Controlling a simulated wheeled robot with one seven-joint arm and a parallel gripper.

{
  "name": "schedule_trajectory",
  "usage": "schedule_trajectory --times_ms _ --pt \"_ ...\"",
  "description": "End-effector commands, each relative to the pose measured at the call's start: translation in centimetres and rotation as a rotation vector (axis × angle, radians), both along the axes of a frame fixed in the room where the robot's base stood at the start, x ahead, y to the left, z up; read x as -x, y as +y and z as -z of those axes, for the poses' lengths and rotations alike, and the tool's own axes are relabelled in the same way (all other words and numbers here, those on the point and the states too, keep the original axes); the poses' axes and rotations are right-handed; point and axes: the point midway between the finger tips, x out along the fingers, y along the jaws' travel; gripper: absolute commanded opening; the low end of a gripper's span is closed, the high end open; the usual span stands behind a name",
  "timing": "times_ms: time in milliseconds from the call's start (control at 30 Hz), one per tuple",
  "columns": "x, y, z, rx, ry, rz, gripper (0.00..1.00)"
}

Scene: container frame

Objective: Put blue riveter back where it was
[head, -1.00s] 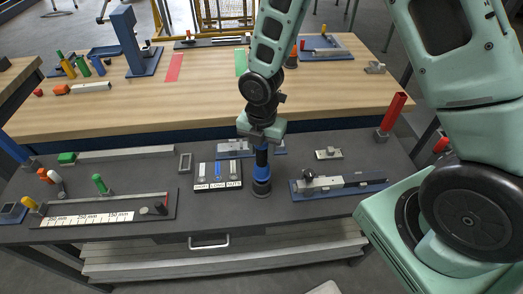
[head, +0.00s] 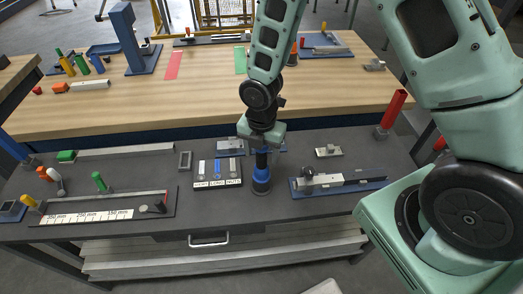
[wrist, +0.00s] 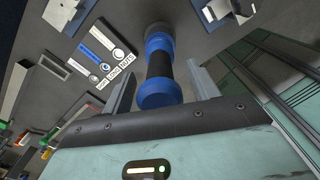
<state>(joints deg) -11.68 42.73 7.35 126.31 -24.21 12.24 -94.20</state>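The blue riveter (head: 261,175) stands upright on the dark bench top, to the right of the labelled tray. It has a dark handle with blue bands and a grey round base. In the wrist view the riveter (wrist: 160,72) lies between my two fingers, its blue end nearest the palm. My gripper (head: 262,148) is above and around its upper end. In the wrist view my gripper (wrist: 162,90) is open, with a visible gap between each finger and the riveter. Whether the base sits in a marked place is hidden.
The labelled tray (head: 217,184) is close on the left. A blue plate with a grey fixture (head: 340,184) is on the right, and another blue plate (head: 232,147) is behind. A red post (head: 392,113) stands farther right. The bench front edge is close by.

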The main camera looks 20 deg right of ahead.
Motion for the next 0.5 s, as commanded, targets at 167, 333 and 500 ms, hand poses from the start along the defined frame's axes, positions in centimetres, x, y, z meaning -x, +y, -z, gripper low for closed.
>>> schedule_trajectory --times_ms 167,333,500 --pt "0.0 0.0 -0.2 0.000 0.000 0.000 0.59" --pt "-0.1 0.0 -1.5 -0.001 -0.003 0.002 0.59" --pt "-0.2 -0.1 -4.4 -0.003 -0.007 0.003 0.59"
